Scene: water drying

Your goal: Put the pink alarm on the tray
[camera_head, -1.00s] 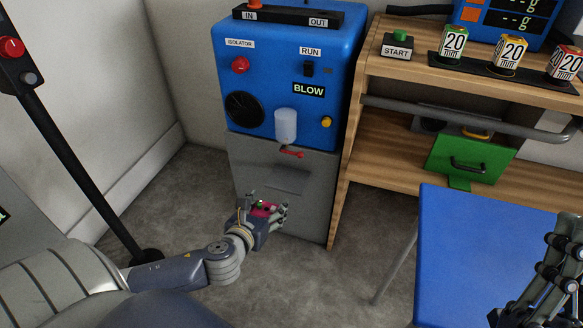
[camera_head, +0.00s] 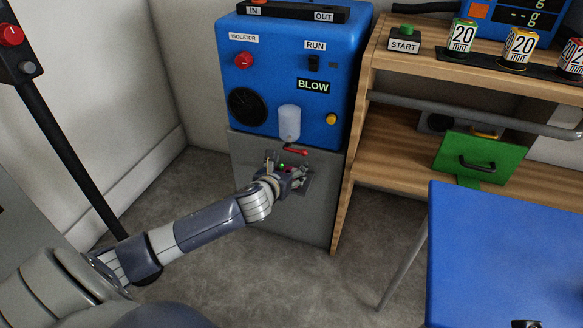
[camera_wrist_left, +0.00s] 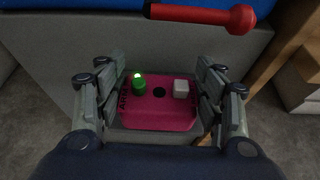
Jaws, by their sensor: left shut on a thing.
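My left gripper (camera_head: 286,176) is shut on the pink alarm, in front of the machine's grey lower cabinet. In the left wrist view, the pink alarm (camera_wrist_left: 158,118) lies level between the gripper's fingers (camera_wrist_left: 160,100). It has a lit green lamp, a white block and a dark hole on top. A small grey tray (camera_head: 308,185) juts from the cabinet front, mostly hidden behind the gripper. I cannot tell whether the alarm touches the tray. Only a small dark part, probably my right gripper (camera_head: 525,323), shows at the bottom edge.
The blue machine (camera_head: 287,75) has a red lever (camera_head: 296,152) and a white cup-like part (camera_head: 289,122) just above the gripper. A wooden shelf unit (camera_head: 365,165) stands close on the right. A blue table (camera_head: 510,245) is at lower right. Bare floor lies between.

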